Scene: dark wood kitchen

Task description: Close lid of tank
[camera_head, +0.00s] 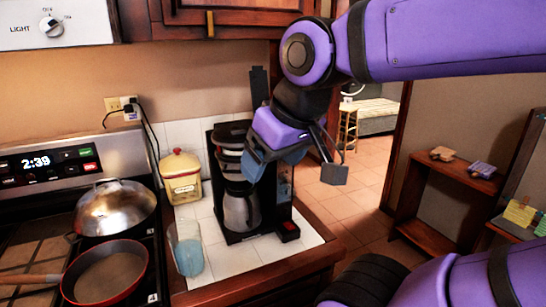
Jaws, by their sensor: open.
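The coffee maker (220,188) stands on the white-tiled counter, black with a steel carafe (241,208) in it. A dark flat piece (259,84) stands upright above its back right part; it looks like the tank lid, raised open. The tank itself is mostly hidden behind my wrist. My gripper (293,170) is open, pointing down in front of the coffee maker's right side. One finger overlaps the machine in the picture and the other is to its right. Nothing shows between the fingers. I cannot tell whether the gripper touches the machine.
A yellow canister (181,180) and a clear container (187,250) stand left of the coffee maker. The stove (128,255) at left holds a lidded pan (115,208) and a red pan (105,272). A shelf (440,175) is at right. Open floor (372,165) lies beyond the counter.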

